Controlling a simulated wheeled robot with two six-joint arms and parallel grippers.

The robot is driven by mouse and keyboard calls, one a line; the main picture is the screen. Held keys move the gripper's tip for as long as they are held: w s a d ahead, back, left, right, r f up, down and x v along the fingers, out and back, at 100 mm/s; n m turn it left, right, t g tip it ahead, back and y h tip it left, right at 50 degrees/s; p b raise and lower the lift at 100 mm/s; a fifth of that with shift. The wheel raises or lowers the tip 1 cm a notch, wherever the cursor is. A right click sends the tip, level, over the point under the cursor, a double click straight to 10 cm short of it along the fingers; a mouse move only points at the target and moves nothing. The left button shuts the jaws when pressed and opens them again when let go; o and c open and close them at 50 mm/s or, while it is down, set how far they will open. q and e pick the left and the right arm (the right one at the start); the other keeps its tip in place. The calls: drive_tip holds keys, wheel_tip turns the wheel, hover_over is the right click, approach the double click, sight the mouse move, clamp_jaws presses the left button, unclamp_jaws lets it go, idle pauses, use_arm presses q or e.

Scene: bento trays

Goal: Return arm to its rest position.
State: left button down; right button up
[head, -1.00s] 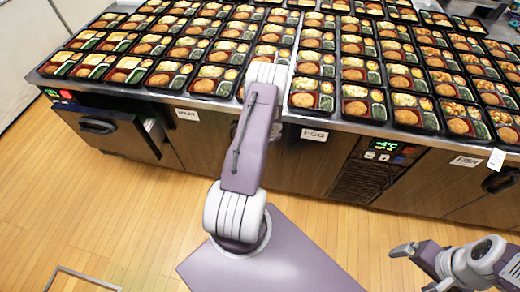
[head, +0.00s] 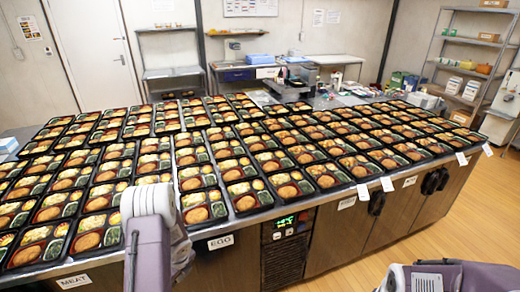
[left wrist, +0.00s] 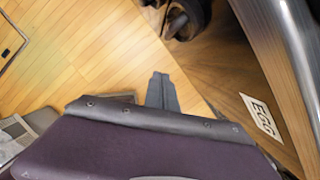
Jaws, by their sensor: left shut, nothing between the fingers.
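My left arm, purple and white, rises from the bottom edge in the head view, left of the middle, in front of the counter by the EGG label. Its gripper is mostly hidden behind the arm there. In the left wrist view my left gripper (left wrist: 161,92) points down past the counter front towards the wood floor. Its dark fingers are together with nothing between them. Part of my right arm shows at the bottom right of the head view, and its fingers are out of the frame.
Rows of filled bento trays (head: 240,195) cover the steel counter (head: 345,199). The EGG label (head: 221,242) also shows in the left wrist view (left wrist: 259,114), close to the gripper's right. A shelf rack (head: 470,40) stands at the back right. Open wood floor (head: 480,220) lies at the right.

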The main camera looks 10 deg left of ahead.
use_arm(q)
drive_tip(key=w+d+r+m+t, duration=0.1)
drive_tip(key=w+d+r+t, duration=0.1)
drive_tip(key=w+d+r, duration=0.3)
drive_tip(key=w+d+r+t, duration=0.1)
drive_tip(key=w+d+r, duration=0.1)
drive_tip(key=r, duration=0.4)
drive_tip(key=s+d+r+n, duration=0.3)
drive_tip(key=d+r+n, duration=0.1)
drive_tip(key=d+r, duration=0.3)
drive_tip(key=s+d+n+g+h, duration=0.1)
drive_tip(key=s+d+n, duration=0.3)
drive_tip(key=s+n, duration=0.3)
drive_tip(key=s+d+n+g+h, duration=0.1)
drive_tip(key=s+d+n, duration=0.3)
drive_tip(key=s+n, duration=0.3)
drive_tip(key=n, duration=0.4)
drive_tip(key=shift+f+n+h, duration=0.15)
drive_tip(key=shift+n+h, duration=0.25)
